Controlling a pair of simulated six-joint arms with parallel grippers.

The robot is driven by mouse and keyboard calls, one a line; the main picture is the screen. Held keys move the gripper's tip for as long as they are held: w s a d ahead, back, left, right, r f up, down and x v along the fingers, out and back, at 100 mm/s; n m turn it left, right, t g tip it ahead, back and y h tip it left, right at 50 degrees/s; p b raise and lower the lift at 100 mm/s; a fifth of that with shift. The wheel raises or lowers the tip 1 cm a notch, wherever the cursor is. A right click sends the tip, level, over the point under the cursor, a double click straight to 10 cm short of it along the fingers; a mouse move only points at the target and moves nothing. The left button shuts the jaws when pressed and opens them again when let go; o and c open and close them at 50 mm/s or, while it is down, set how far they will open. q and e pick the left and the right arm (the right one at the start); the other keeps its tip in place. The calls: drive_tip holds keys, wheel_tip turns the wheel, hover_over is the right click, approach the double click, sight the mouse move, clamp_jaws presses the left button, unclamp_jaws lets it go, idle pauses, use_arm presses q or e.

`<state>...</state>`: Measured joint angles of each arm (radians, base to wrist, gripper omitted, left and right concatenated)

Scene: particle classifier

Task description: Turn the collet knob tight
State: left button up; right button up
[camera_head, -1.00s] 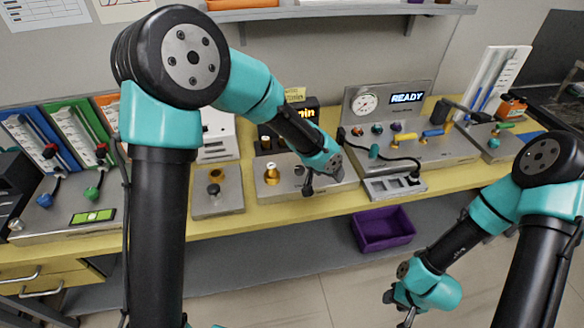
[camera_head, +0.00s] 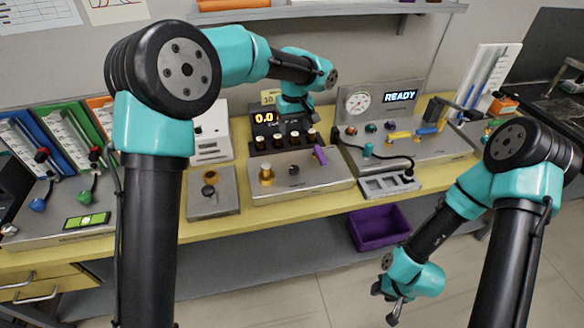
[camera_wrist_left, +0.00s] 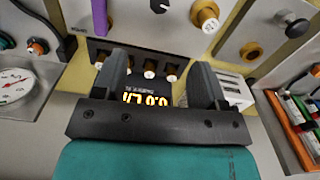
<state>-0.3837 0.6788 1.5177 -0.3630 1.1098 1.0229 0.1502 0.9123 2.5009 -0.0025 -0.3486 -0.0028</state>
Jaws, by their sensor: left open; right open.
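A brass knob (camera_head: 267,174) stands on a grey plate (camera_head: 320,186) with a dark round knob or hole (camera_head: 294,171) and a purple lever (camera_head: 320,155). A dark-topped knob with a brass base (camera_head: 209,180) stands on the plate to its left. I cannot tell which is the collet knob. My left gripper (camera_head: 296,108) is open and empty over the digital display unit, behind the brass knob. In the left wrist view its fingers (camera_wrist_left: 160,68) straddle the display, with the brass knob (camera_wrist_left: 204,14) beyond. My right gripper (camera_head: 388,304) hangs open and empty in front of the bench.
Several small vials (camera_head: 279,139) stand before the lit display (camera_head: 264,118). A white box (camera_head: 211,132) is to the left. A gauge panel (camera_head: 381,106) reading READY is to the right. A purple bin (camera_head: 379,228) sits below the bench edge.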

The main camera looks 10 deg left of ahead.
sight(294, 168)
use_arm(q)
drive_tip(key=shift+f, duration=0.1)
wheel_tip(294, 168, down, 17)
drive_tip(key=shift+f, duration=0.15)
idle(0.7)
drive_tip(key=c, duration=0.9)
